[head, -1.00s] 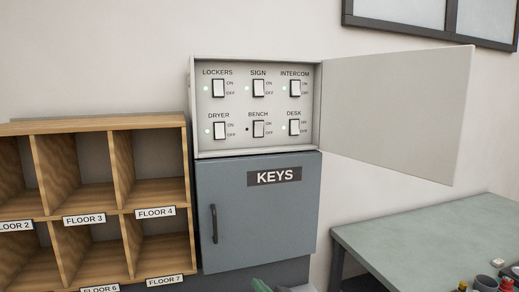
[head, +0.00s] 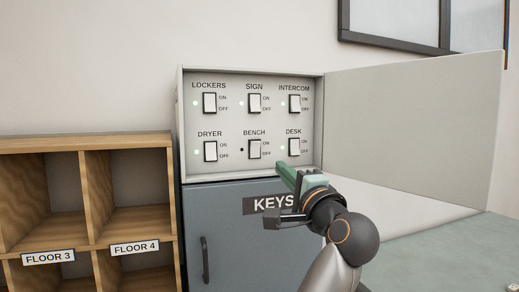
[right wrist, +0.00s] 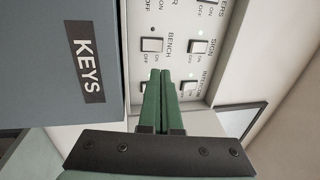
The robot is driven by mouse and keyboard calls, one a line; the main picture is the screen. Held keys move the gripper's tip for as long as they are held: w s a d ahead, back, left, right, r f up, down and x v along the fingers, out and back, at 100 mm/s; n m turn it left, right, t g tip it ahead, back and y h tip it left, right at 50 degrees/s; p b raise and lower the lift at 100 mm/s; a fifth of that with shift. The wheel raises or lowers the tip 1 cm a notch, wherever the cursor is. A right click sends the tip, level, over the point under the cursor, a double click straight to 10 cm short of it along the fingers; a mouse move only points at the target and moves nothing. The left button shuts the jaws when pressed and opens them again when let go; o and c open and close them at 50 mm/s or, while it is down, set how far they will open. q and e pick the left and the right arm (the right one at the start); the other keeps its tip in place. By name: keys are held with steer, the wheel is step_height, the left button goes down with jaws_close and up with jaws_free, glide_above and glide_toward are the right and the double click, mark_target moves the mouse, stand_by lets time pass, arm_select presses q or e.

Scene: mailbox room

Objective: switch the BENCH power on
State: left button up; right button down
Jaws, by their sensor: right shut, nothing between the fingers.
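The BENCH switch (head: 254,149) is the middle rocker in the lower row of the open power panel. The small lamp (head: 242,150) beside it is dark. In the right wrist view the BENCH switch (right wrist: 152,45) is just ahead of my fingertips, with its label turned sideways. My right gripper (head: 283,168) has its green fingers shut and empty, pointing at the panel, below and between BENCH and DESK. My left gripper is out of view.
The LOCKERS (head: 209,103), SIGN (head: 254,103), INTERCOM (head: 294,103), DRYER (head: 210,151) and DESK (head: 294,147) switches are close around, their lamps lit green. The panel door (head: 415,125) stands open at right. The KEYS cabinet (head: 228,232) is below; wooden pigeonholes (head: 85,142) stand left.

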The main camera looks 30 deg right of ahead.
mark_target(257, 144)
steer(key=shift+w, duration=0.1)
steer(key=p+x, duration=0.2)
steer(key=x, duration=1.2)
steer(key=shift+a+p, duration=0.1)
steer(key=shift+p, duration=0.3)
